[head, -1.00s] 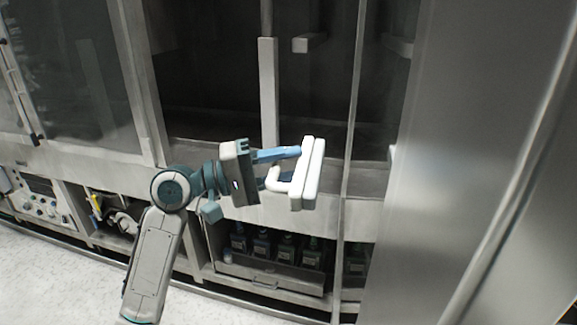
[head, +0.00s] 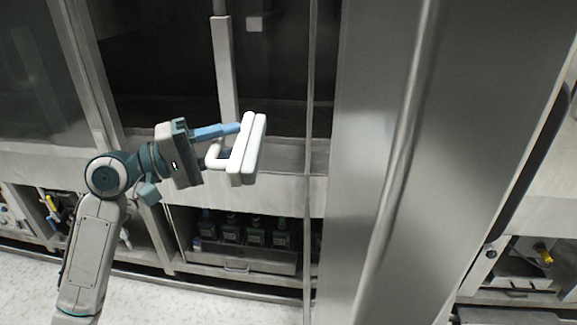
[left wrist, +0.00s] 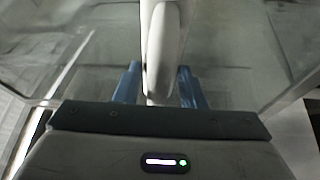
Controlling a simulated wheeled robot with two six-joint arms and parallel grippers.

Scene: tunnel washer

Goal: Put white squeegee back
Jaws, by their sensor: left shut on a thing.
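My left gripper (head: 222,143) is shut on the white squeegee (head: 249,150) and holds it in the air in front of the washer's glass front. In the head view the squeegee's long head stands nearly upright, tilted a little, with its looped handle toward the gripper. In the left wrist view the white squeegee (left wrist: 163,50) rises between the two blue fingers (left wrist: 158,86) of the left gripper. My right gripper is not in view.
A metal shelf with several dark bottles (head: 243,232) is below the squeegee. A large grey metal panel (head: 365,170) with a vertical bar stands to the right. An open lower compartment (head: 520,265) with a yellow item is at far right. Pale speckled floor (head: 190,300) is clear in front.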

